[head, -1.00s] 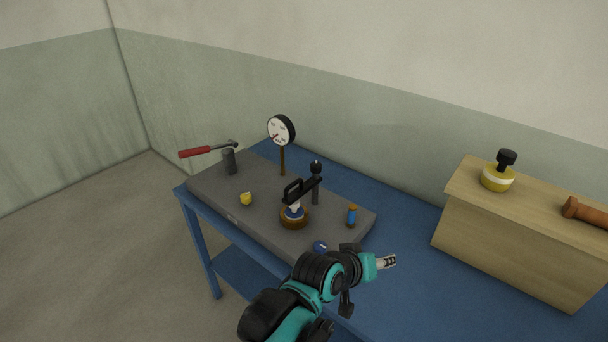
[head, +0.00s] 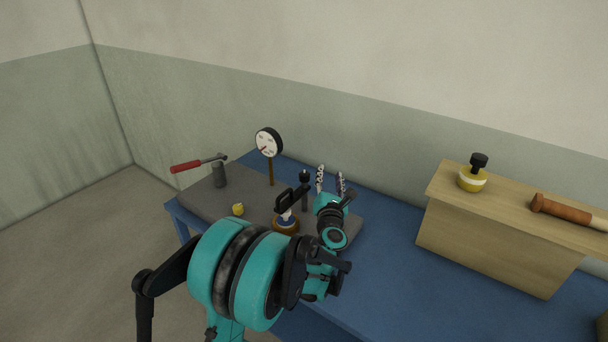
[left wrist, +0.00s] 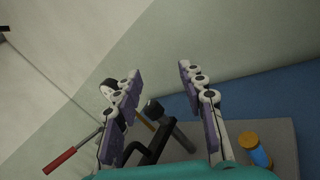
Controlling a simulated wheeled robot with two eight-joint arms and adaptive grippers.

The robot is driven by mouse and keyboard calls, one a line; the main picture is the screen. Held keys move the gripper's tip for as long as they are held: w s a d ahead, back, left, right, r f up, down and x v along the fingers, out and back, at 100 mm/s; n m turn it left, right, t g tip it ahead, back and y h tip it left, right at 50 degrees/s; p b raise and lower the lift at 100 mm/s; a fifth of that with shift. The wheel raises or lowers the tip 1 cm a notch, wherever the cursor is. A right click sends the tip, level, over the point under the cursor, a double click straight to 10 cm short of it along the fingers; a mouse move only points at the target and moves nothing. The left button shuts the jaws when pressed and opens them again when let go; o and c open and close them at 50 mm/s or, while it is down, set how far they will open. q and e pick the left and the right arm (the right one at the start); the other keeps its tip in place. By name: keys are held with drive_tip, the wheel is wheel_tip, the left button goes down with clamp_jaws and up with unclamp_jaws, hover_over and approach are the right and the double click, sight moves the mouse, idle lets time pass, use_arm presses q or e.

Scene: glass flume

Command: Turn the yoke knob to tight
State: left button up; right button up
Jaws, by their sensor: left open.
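The black yoke (head: 296,193) with its loop handle lies over a brass-coloured round fitting (head: 284,227) on the grey slab. A black knob (head: 305,175) tops the post at the yoke's far end. In the left wrist view the knob (left wrist: 153,111) shows between and beyond the fingers, beside the dark yoke bar (left wrist: 168,131). My left gripper (head: 331,176) is open and empty, just right of the knob, fingers pointing up in the head view. I see no contact with the knob. Its fingers (left wrist: 159,72) also show spread in the left wrist view. My right gripper is out of view.
A blue-and-yellow cylinder (left wrist: 259,154) is near the gripper. A wooden box (head: 490,240) stands right; blue tabletop (head: 385,240) between is clear.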

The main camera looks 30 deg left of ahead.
sight(306, 179)
use_arm(q)
drive_tip(key=a+f+n+g+y, duration=0.1)
drive_tip(key=a+f+n, duration=0.1)
drive_tip(key=a+f+n+g+y, duration=0.1)
drive_tip(key=a+f+n, duration=0.1)
drive_tip(key=n, duration=0.1)
drive_tip(key=a+f+n+g+y, duration=0.1)
drive_tip(key=a+f+n, duration=0.1)
drive_tip(key=f+n, duration=0.1)
drive_tip(key=shift+s+a, duration=0.25)
drive_tip(key=shift+s, duration=0.1)
drive_tip(key=shift+w+a+f+g, duration=0.1)
drive_tip(key=shift+w+a+g, duration=0.1)
drive_tip(key=shift+a+g, duration=0.1)
drive_tip(key=b+x, duration=0.1)
drive_tip(key=x, duration=0.6)
drive_tip(key=shift+d, duration=0.1)
drive_tip(key=c, duration=0.9)
